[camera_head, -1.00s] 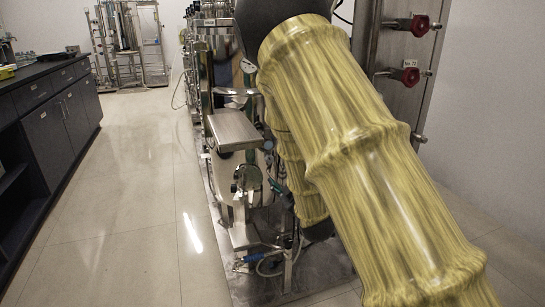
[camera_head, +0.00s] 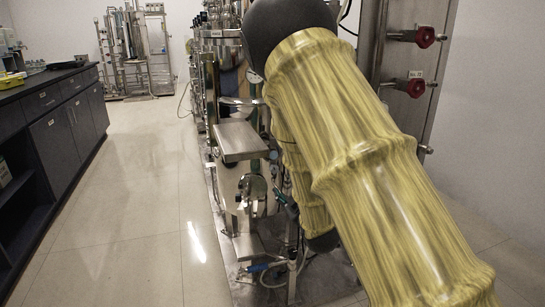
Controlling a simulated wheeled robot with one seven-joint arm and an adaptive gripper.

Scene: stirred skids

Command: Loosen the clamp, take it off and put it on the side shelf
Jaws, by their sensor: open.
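A flat metal shelf (camera_head: 239,141) sticks out from the side of the steel skid, left of my yellow-sleeved arm; its top looks bare. It may be the side shelf. I cannot make out the clamp; my arm hides much of the skid behind it. A round metal fitting (camera_head: 253,186) shows below the shelf, too small to identify. My gripper is not in view; the sleeved links and black joint of my arm fill the centre and right.
A dark bench (camera_head: 62,125) with drawers runs along the left wall. The tiled floor (camera_head: 130,215) between bench and skid is clear. Two red valve knobs, an upper one (camera_head: 425,37) and a lower one (camera_head: 416,88), project from a steel panel at right.

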